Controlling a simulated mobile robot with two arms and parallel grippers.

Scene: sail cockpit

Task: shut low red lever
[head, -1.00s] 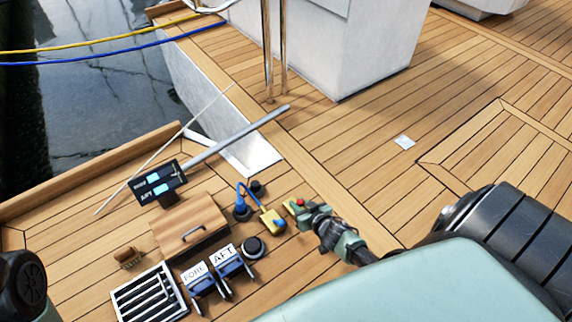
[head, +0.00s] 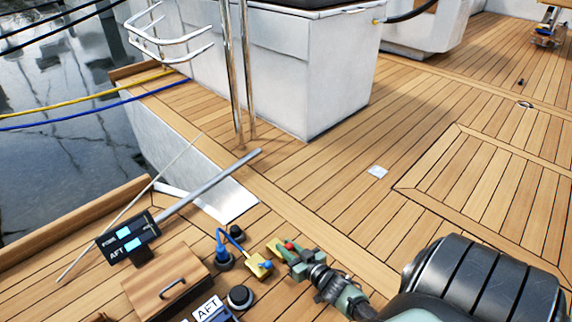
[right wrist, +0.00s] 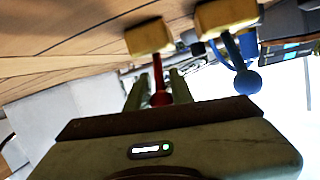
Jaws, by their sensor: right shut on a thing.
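The low red lever shows in the right wrist view as a red stem and ball (right wrist: 160,97) standing out from a yellow valve body (right wrist: 149,37). In the head view its red end (head: 289,245) shows at my right gripper (head: 291,250), beside the yellow body (head: 275,246). The fingers of my right gripper (right wrist: 159,86) lie on either side of the red lever and are shut on it. My left gripper is not in view.
A blue lever (right wrist: 240,70) on another yellow body (right wrist: 227,16) stands close beside the red one. Open deck (head: 330,185) lies beyond.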

